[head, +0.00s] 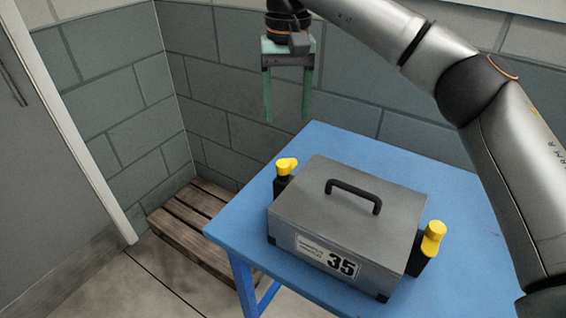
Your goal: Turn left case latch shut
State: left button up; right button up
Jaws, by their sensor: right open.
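A grey case (345,215) with a black top handle (353,195) and a label reading 35 sits on a blue table. Its left latch (287,165) is a yellow knob on a black mount at the case's left end. The right latch (433,238) is a similar yellow knob at the right end. I cannot tell for sure how far either knob is turned. My right gripper (287,117) points down with its two green fingers apart and empty. In the picture it is above the left latch and not touching it. My left gripper is not in view.
The blue table (315,150) has free room behind the case and to its right. A wooden pallet (190,215) lies on the floor left of the table. Grey block walls (245,120) stand close behind. A white door frame (75,140) is at the left.

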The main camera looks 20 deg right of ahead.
aim_at(283, 163)
jog(key=shift+n, duration=0.8)
jog(key=f, duration=0.4)
jog(key=f+b, duration=0.1)
jog(key=f, duration=0.3)
jog(key=f+b, duration=0.1)
jog(key=f, duration=0.3)
jog(key=shift+w+a+f, duration=0.15)
jog(key=shift+w+a, duration=0.1)
grip_shut()
